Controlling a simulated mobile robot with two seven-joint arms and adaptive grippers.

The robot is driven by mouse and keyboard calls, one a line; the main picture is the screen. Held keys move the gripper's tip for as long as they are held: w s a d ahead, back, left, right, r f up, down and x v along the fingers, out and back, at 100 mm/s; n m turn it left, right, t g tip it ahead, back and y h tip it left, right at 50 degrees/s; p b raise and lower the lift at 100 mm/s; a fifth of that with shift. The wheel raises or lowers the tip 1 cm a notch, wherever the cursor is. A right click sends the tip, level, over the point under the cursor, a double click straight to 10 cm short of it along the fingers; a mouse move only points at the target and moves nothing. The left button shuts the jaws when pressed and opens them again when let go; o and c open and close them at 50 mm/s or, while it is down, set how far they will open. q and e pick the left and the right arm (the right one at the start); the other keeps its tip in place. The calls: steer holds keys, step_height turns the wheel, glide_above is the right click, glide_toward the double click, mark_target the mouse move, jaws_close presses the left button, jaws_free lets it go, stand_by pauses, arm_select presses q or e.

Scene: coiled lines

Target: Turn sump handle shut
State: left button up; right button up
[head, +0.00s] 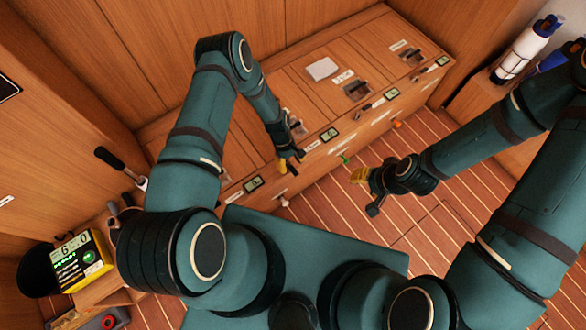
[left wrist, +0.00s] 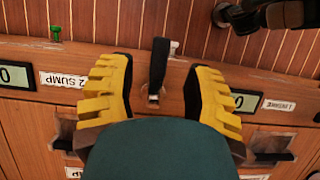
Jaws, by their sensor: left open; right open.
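In the left wrist view, a black-gripped lever handle (left wrist: 158,66) on a small metal pivot stands out from the wooden front. The "2 SUMP" label (left wrist: 64,80) is to its left. My left gripper (left wrist: 157,95) is open, one yellow finger on each side of the handle. I see gaps between handle and fingers, so they look apart. In the head view my left gripper (head: 290,162) is at the front edge of the wooden bench and hides most of this handle. My right gripper (head: 364,187) is open and empty over the floor, away from the bench.
The bench front carries several small displays (head: 329,134), other lever handles (head: 371,105), and a green tap (head: 344,158). A paper pad (head: 322,69) lies on the bench top. A yellow-and-black meter (head: 80,258) stands at lower left, and a white bottle (head: 520,52) at upper right.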

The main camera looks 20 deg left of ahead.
mark_target(294, 170)
arm_select(q)
steer(key=shift+x, duration=1.55)
steer(key=shift+r, duration=0.1)
jaws_close()
